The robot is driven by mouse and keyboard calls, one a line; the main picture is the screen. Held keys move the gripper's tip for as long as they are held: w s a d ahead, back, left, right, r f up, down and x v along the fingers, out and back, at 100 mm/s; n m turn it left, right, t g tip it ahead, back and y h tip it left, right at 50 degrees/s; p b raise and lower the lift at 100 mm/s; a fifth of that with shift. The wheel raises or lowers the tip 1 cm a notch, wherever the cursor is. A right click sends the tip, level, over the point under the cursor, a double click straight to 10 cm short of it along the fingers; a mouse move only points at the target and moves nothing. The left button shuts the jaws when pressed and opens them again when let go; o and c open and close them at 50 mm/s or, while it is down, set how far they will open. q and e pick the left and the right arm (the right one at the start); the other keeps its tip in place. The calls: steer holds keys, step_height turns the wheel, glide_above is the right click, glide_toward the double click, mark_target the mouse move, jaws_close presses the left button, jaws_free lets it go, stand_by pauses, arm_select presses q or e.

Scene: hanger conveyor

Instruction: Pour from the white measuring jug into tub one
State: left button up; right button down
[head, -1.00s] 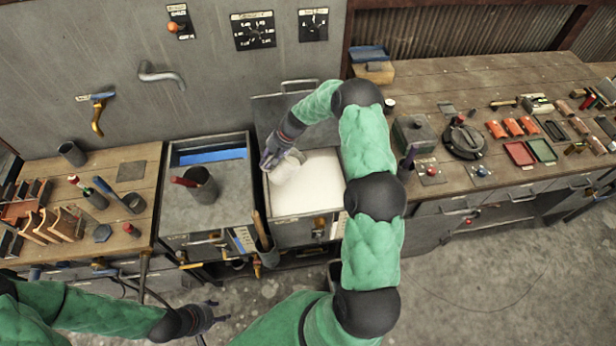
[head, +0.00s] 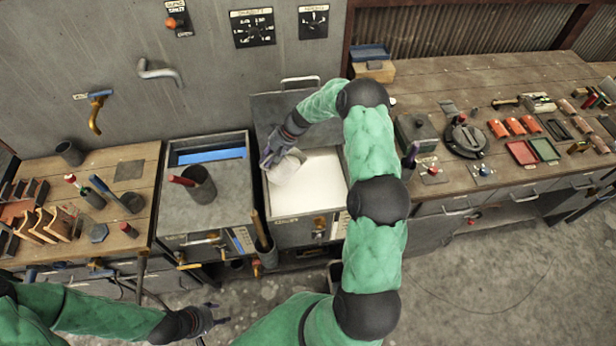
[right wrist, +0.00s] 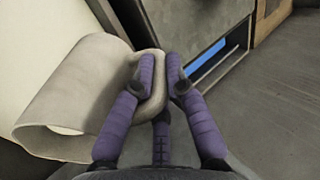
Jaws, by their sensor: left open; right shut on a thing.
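The white measuring jug (head: 286,172) is tilted over the left part of an open metal tub (head: 270,203) filled with white material. I cannot read which tub is tub one. My right gripper (head: 272,158) is shut on the jug's handle. In the right wrist view the jug (right wrist: 75,95) lies tipped with its mouth toward the lower left, and the purple fingers (right wrist: 160,75) close on the handle. Whether anything flows out is hidden. My left gripper (head: 212,316) is open and empty, low in front of the benches.
A grey-topped tub (head: 225,212) with a dark cup (head: 200,184) on it stands left of the open tub. A wooden-handled tool (head: 259,228) rises at the open tub's front left. Tool-covered benches lie left (head: 130,158) and right (head: 450,95).

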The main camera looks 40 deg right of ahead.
steer(key=shift+d+r+y+b, duration=0.15)
steer(key=shift+r+y+b, duration=0.15)
steer(key=shift+b, duration=0.2)
stand_by(0.3)
steer(key=shift+s+d+r+t+y+b, duration=0.15)
steer(key=shift+d+r+t+y+b, duration=0.25)
steer(key=shift+b, duration=1.05)
steer(key=shift+s+d+f+t+y+b, duration=0.1)
steer(key=shift+t+y+b, duration=0.35)
steer(key=shift+b, duration=1)
stand_by(0.5)
steer(key=shift+s+d+t+y+b, duration=0.35)
steer(key=shift+y+b, duration=0.3)
steer(key=shift+b, duration=0.65)
steer(key=shift+s+d+t+y+b, duration=0.1)
steer(key=shift+d+y+b, duration=0.4)
steer(key=shift+b, duration=0.8)
stand_by(0.5)
steer(key=shift+b, duration=0.3)
stand_by(0.4)
